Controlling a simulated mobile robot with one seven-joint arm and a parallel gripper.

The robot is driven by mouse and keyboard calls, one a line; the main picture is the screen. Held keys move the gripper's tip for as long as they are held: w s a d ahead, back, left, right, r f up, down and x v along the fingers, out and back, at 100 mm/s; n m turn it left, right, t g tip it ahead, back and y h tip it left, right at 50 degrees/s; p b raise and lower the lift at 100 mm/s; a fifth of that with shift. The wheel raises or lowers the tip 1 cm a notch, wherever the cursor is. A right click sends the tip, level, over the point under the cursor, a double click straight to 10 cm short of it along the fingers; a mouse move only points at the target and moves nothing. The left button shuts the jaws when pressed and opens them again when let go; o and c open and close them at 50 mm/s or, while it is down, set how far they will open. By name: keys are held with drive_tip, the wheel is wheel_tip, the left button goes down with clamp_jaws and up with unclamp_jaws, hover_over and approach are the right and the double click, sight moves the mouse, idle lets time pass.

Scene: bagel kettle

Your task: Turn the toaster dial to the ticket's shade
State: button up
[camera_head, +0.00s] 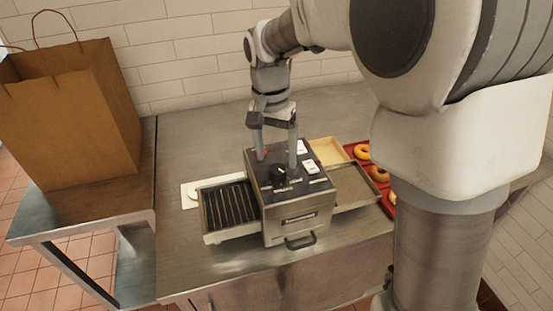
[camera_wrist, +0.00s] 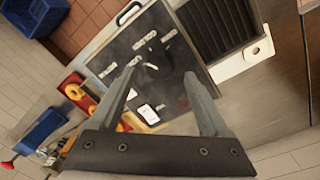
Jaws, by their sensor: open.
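The toaster (camera_head: 290,218) is a steel box with a dark top panel on the counter. Its black dial (camera_head: 278,172) sits on that panel among small white labels, and it also shows in the wrist view (camera_wrist: 158,66). White cards (camera_head: 310,168) lie on the panel, one of them clear in the wrist view (camera_wrist: 148,114); which is the ticket, and any writing on it, I cannot read. My gripper (camera_head: 276,158) is open and points down over the panel, its fingers on either side of the dial. In the wrist view the fingertips (camera_wrist: 160,75) are apart, and I cannot tell whether they touch the dial.
A slatted rack (camera_head: 229,206) juts from the toaster's left, and a steel tray (camera_head: 352,187) from its right. A red tray (camera_head: 386,200) with bagels lies further right. A brown paper bag (camera_head: 75,120) stands on the left side table. The counter front-left is clear.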

sight(277, 169)
drive_tip(key=shift+f, duration=1.65)
clamp_jaws()
drive_tip(key=shift+d+n, duration=0.1)
drive_tip(key=shift+n, duration=0.3)
drive_tip(key=shift+s+r+n, duration=0.1)
drive_tip(key=shift+n, duration=2.4)
drive_tip(key=shift+t, duration=0.3)
unclamp_jaws()
